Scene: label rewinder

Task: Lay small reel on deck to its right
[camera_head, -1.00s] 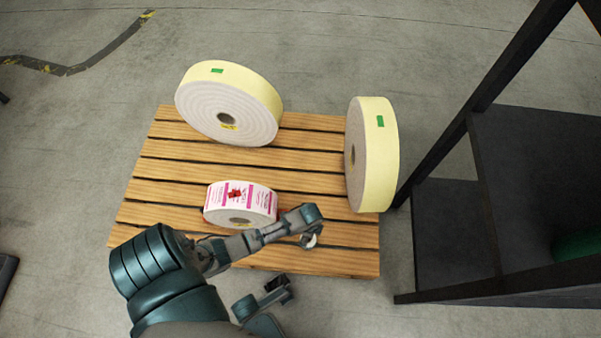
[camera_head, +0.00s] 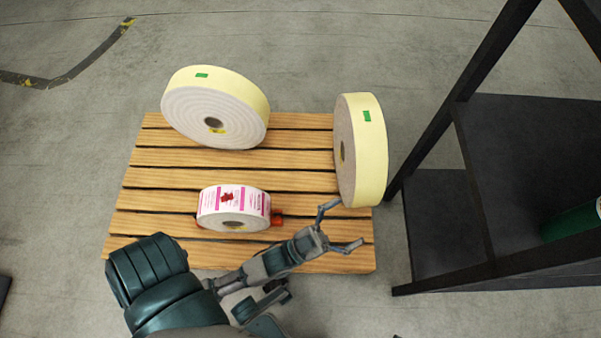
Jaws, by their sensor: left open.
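The small reel (camera_head: 240,196), white with pink and red printed labels, stands on its edge on the slatted wooden deck (camera_head: 180,180), near the front left. Its grey end face and core hole face me. My left gripper (camera_head: 350,223) is open and empty, to the right of the small reel and apart from it. Its fingers are spread over the deck's front right part, the upper one near the foot of the right yellow roll. My right gripper is not in view.
A large yellow roll (camera_head: 247,88) stands at the deck's back left, another (camera_head: 370,150) at its right edge. A small red object (camera_head: 277,220) sits at the small reel's right side. A black frame (camera_head: 480,190) stands right of the deck. The deck's middle is clear.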

